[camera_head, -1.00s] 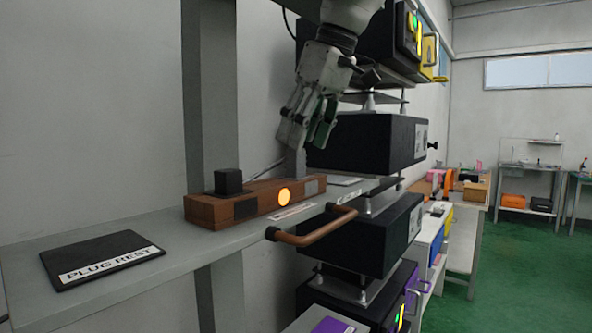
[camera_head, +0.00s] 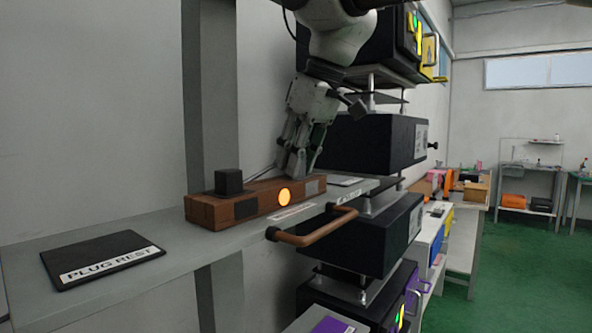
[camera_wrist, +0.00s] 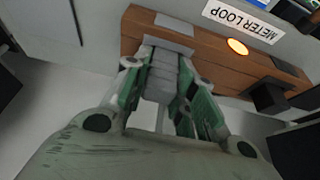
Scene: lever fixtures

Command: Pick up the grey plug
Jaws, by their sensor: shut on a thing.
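My gripper (camera_head: 297,165) points down at the right rear part of a brown wooden block (camera_head: 240,207). In the wrist view, its two fingers are shut on the grey plug (camera_wrist: 160,82), a light grey, stepped piece between the green-sided finger links. In the head view the plug is mostly hidden by the fingers. The plug stands at or just over the block; I cannot tell whether its lower end is seated. A black plug (camera_head: 228,181) stands upright on the block's left part and also shows in the wrist view (camera_wrist: 268,97).
A lit yellow-orange lamp (camera_head: 284,197) is on the block's front. A black pad labelled PLUG REST (camera_head: 100,256) lies on the grey shelf (camera_head: 165,245) at left, with bare shelf between. A copper-coloured bar handle (camera_head: 315,232) juts out in front. Dark boxes (camera_head: 372,141) stand at right.

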